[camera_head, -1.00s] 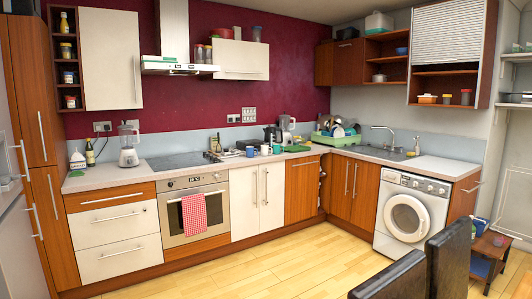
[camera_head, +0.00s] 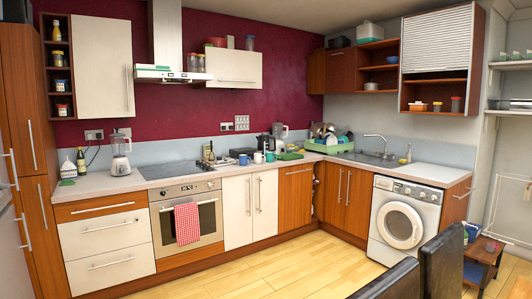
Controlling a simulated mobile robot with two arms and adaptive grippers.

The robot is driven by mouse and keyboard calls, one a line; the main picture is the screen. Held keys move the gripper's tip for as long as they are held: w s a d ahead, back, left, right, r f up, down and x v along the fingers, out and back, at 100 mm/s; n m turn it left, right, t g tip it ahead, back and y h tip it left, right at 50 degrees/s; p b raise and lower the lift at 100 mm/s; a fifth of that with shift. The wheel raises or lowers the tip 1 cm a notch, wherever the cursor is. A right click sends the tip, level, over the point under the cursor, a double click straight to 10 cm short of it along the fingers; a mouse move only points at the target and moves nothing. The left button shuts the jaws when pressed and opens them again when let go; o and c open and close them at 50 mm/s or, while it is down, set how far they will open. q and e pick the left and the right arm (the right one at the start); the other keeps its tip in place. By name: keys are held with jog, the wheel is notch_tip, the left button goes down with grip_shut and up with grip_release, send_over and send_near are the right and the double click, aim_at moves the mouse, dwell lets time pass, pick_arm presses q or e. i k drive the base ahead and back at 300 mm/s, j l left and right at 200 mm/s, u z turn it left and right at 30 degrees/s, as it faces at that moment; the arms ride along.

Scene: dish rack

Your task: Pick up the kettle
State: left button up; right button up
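A dark, kettle-like object (camera_head: 264,142) stands on the far part of the counter, near the corner and left of a grey-and-dark appliance (camera_head: 280,131). It is small in the picture, so I cannot be sure that it is the kettle. Cups and other small items partly cover its lower part. Neither of my grippers is in view.
The worktop (camera_head: 110,182) runs along the back wall, with a blender (camera_head: 120,154) at left and a hob (camera_head: 175,167). A green dish rack (camera_head: 327,146) stands in the corner. Dark chairs (camera_head: 443,262) block the lower right. The wooden floor (camera_head: 290,270) before the cupboards is clear.

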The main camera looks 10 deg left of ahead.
aim_at(264, 142)
jog(key=i+j+u, duration=0.4)
jog(key=i, duration=0.2)
jog(key=i+j+u, duration=0.15)
jog(key=i, duration=0.55)
jog(key=i+j+u, duration=0.1)
jog(key=i, duration=0.65)
jog(key=i+l+z, duration=0.25)
jog(key=i, duration=0.4)
jog(key=i+j+z, duration=0.2)
jog(key=i, duration=0.45)
jog(key=i+z, duration=0.25)
jog(key=i, duration=0.45)
jog(key=i+j+z, duration=0.25)
jog(key=i, duration=0.4)
